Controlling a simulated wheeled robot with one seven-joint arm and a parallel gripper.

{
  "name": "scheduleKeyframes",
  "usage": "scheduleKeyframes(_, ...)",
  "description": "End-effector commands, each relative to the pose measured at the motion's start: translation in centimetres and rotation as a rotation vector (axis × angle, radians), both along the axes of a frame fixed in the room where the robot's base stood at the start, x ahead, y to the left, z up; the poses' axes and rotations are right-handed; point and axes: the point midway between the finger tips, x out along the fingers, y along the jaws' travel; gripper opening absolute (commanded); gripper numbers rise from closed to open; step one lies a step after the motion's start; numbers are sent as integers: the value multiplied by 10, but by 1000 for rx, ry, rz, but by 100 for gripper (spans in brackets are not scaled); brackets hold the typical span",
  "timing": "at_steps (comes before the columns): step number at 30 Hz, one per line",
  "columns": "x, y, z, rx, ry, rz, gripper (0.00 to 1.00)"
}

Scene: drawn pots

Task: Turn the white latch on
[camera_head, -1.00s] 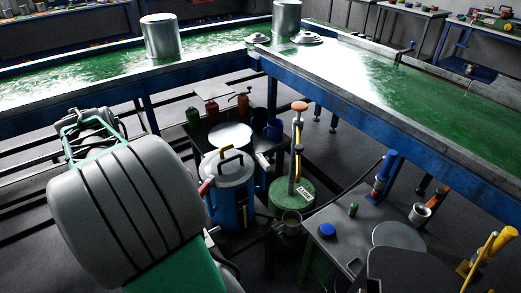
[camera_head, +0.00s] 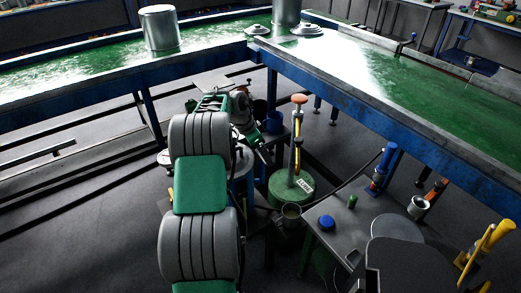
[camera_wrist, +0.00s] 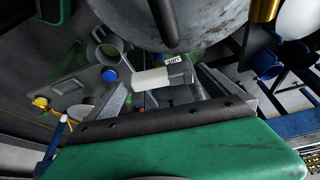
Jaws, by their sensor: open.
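The white latch (camera_wrist: 150,79) is a short white cylinder at the side of a large grey metal pot (camera_wrist: 215,22) in the wrist view. My gripper (camera_wrist: 161,80) is open, with one finger on either side of the latch. The latch appears between the fingertips; I cannot tell whether either finger touches it. In the head view, my arm covers most of the pot, and the latch cannot be made out behind my gripper.
A green round base with an upright post (camera_head: 292,190) stands close right of my gripper. A grey workbench (camera_head: 352,222) with a blue cap (camera_head: 326,229) is at lower right. Green-topped conveyor tables (camera_head: 420,110) run behind. Dark floor lies open at left.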

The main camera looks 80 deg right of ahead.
Motion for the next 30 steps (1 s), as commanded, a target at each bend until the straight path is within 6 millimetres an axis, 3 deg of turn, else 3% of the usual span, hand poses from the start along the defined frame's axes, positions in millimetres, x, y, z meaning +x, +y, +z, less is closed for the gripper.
scheduleKeyframes(7, 0, -1, -1, -1, -1, 2, 99)
scheduleKeyframes(27, 0, 0, -1, -1, -1, 3, 44)
scheduleKeyframes(30, 1, 0, -1, -1, 0, 4, 43)
